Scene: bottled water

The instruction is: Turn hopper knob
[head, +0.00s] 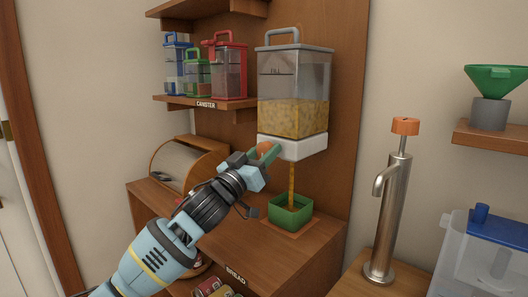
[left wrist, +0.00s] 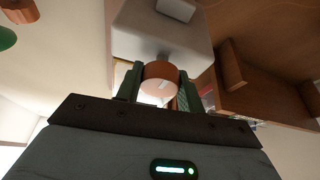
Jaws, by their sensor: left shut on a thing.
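The hopper (head: 293,88) is a clear container with a grey lid and handle, part filled with yellowish grains, mounted on the wooden back panel. Its white base (head: 300,149) carries an orange-brown knob (head: 264,149). My left gripper (head: 266,155) is shut on the knob. In the left wrist view, the round knob (left wrist: 160,80) sits between the two green fingers (left wrist: 159,88), with the white base behind it. A thin stream of grains (head: 291,180) falls from the base into a green square box (head: 290,213) below. My right gripper is not in view.
Blue, green and red canisters (head: 228,68) stand on the canister shelf (head: 207,102) at upper left. A bread box (head: 182,163) sits on the wooden counter. A metal tap (head: 389,215), a clear blue-lidded container (head: 480,260) and a green funnel (head: 495,78) are at right.

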